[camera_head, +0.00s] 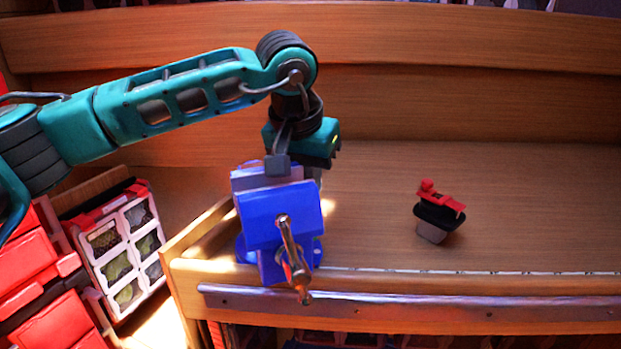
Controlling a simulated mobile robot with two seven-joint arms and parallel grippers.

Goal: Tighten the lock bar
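A blue vise (265,215) stands at the front left corner of the wooden workbench. Its metal lock bar (292,257) hangs steeply at the vise's front, running through the screw head. My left gripper (296,165) points down at the top rear of the vise, with a grey finger in front of its body. The vise hides part of the fingertips, so I cannot tell whether they are open or shut, or touching the vise. The lock bar is clear of my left gripper. My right gripper is not in view.
A small red and black object with a grey base (438,211) lies on the bench (520,230) to the right. A metal rail (420,305) runs along the bench front. Red bins (50,290) and a compartment case (122,245) stand at left.

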